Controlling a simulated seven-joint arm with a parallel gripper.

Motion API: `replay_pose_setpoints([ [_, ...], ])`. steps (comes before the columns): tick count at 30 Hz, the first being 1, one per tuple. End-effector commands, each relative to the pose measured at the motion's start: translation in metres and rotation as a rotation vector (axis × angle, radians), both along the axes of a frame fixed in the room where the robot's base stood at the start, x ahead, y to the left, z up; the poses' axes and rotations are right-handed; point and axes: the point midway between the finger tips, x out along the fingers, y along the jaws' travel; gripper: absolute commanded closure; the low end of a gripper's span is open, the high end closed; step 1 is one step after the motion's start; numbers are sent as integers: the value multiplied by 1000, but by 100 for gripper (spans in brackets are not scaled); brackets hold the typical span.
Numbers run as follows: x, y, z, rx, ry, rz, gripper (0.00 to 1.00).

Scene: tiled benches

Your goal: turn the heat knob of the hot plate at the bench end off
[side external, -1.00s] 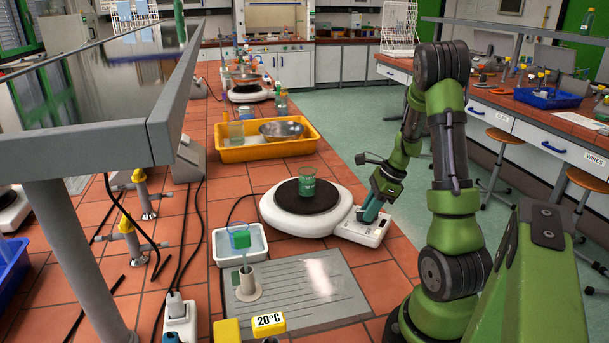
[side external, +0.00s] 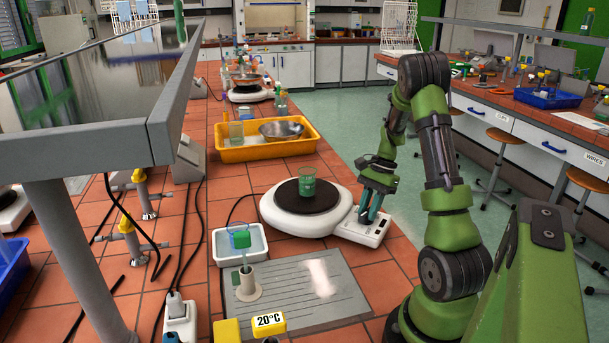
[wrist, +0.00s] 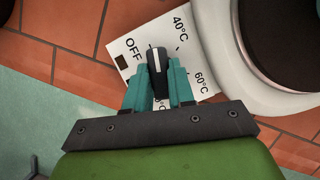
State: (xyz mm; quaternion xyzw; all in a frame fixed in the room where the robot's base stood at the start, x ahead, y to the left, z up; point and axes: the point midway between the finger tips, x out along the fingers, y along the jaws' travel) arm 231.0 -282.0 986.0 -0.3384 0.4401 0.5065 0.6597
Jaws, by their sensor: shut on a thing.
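The white hot plate (side external: 275,222) with a dark round top stands at the bench edge, and its control panel (side external: 346,229) juts to the right. In the wrist view the panel (wrist: 186,90) carries the marks OFF, 40°C and 60°C. The black heat knob (wrist: 157,75) with a white pointer line lies between my teal fingers. The line points up in the picture, between OFF and 40°C and nearer OFF. My gripper (wrist: 158,82) is shut on the knob; it also shows over the panel in the side view (side external: 370,214). The fingers hide the knob's sides.
A beaker (side external: 307,187) with green contents stands on the hot plate. A white tray (side external: 240,258) and a grey ribbed mat (side external: 335,289) lie nearer the camera. A yellow tray (side external: 228,155) with a metal bowl stands behind.

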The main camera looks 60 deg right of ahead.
Motion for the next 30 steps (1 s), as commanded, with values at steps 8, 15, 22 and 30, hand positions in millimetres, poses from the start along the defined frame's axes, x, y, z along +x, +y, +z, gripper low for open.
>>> replay_pose_setpoints([
  [8, 1, 0, -3, -3, 2, 182, 100],
  [15, 2, 0, -3, -2, 2, 259, 100],
  [22, 2, 0, -3, -2, 3, 281, 100],
  [30, 2, 0, -3, -1, 3, 284, 100],
])
